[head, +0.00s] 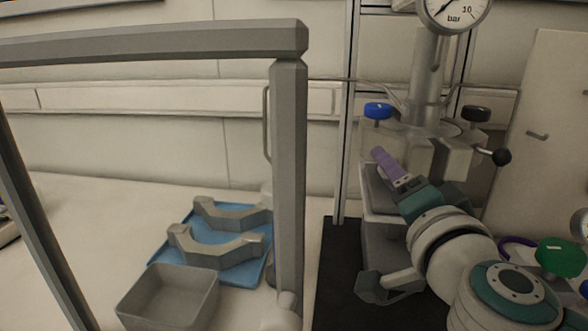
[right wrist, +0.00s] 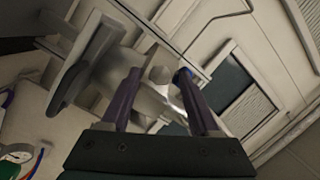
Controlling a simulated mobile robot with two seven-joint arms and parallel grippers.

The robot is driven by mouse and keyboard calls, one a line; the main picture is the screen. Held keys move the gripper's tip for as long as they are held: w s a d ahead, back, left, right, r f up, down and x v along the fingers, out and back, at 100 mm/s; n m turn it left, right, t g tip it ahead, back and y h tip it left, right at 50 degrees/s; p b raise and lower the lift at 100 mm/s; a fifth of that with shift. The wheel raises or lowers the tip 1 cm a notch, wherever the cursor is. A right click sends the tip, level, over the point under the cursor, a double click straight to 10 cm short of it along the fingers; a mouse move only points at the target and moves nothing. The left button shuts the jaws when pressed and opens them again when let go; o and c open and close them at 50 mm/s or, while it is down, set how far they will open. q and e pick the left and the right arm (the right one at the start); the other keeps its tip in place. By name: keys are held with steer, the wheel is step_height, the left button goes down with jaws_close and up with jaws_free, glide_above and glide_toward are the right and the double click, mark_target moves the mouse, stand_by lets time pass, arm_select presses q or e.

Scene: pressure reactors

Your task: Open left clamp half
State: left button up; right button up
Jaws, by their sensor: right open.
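Two grey C-shaped clamp halves lie on a blue mat (head: 258,272): a rear one (head: 232,214) and a front one (head: 212,246). Neither is near a gripper. My right gripper (head: 377,152) has purple fingers and reaches to the left front of the pressure reactor head (head: 425,130), just below the blue knob (head: 377,110). In the right wrist view the purple fingers (right wrist: 158,78) stand apart, with a rounded grey end (right wrist: 160,75) showing between or beyond the tips; contact cannot be told. My gripper and arm hide part of the reactor's front. My left gripper is not in view.
A thick grey frame post (head: 289,180) stands between the mat and the reactor. A grey open bin (head: 168,298) sits in front of the mat. A black-ball lever (head: 500,157) and a black knob (head: 475,114) stick out at the reactor's right. A pressure gauge (head: 453,12) is above.

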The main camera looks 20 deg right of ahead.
jaws_close()
stand_by(0.4)
stand_by(0.9)
